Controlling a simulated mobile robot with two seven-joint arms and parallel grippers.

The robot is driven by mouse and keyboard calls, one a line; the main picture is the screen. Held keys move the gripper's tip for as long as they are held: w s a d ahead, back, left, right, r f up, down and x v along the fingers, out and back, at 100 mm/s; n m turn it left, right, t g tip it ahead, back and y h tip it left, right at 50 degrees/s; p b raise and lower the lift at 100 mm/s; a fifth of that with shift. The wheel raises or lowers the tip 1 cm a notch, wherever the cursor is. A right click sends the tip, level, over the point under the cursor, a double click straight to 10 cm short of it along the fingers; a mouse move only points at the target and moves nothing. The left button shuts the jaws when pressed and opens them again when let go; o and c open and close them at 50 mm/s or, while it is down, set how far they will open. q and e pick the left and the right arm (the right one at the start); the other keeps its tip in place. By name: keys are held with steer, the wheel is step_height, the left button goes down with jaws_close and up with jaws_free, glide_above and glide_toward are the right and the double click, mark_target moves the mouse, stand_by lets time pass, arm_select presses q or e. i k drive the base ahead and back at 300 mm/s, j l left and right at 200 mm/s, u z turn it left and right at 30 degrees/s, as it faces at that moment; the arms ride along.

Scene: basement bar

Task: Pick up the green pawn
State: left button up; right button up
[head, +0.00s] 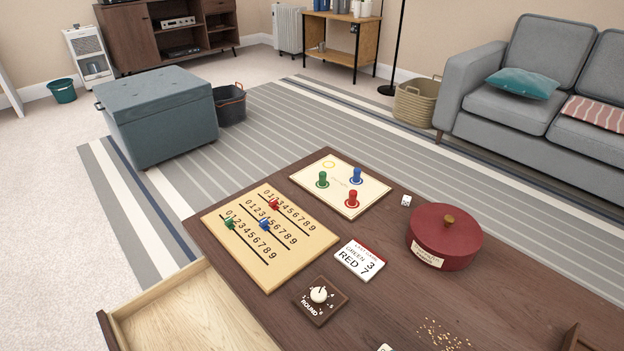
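The green pawn (322,180) stands upright on the cream game board (334,203) at the far end of the dark wooden table. On the same board, a blue pawn (356,176) stands to its right and a red pawn (352,198) stands nearer to me. The green pawn is on the left side of the board, below a yellow ring mark. Neither of my grippers shows in the head view.
A wooden score board (268,276) with green, blue and red sliders lies left of the game board. A round dial (319,295), a score card (360,260), a die (406,200) and a dark red lidded box (444,240) are on the table. An open drawer (180,318) juts out at lower left.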

mark_target(322, 182)
steer(key=j+u, duration=0.1)
steer(key=u, duration=1.65)
steer(key=i+j, duration=0.1)
steer(key=j, duration=0.35)
steer(key=i+j, duration=0.15)
steer(key=j, duration=0.3)
steer(key=i+j+z, duration=0.1)
steer(key=i+j, duration=0.6)
steer(key=i+z, duration=0.1)
steer(key=i, duration=0.35)
steer(key=i+j+z, duration=0.15)
steer(key=i, duration=0.25)
steer(key=i+j+z, duration=0.1)
steer(key=i, duration=0.35)
steer(key=i+z, duration=0.45)
steer(key=i+j+z, duration=0.15)
steer(key=i+z, duration=0.3)
steer(key=i, duration=0.2)
steer(key=i+z, duration=0.25)
steer(key=z, duration=0.15)
steer(key=i+z, duration=0.55)
steer(key=z, duration=0.25)
steer(key=i+z, duration=0.2)
steer(key=z, duration=0.25)
steer(key=i+j+z, duration=0.1)
steer(key=z, duration=0.35)
steer(key=i+j+z, duration=0.15)
steer(key=z, duration=0.3)
steer(key=i+j, duration=0.05)
steer(key=i, duration=0.05)
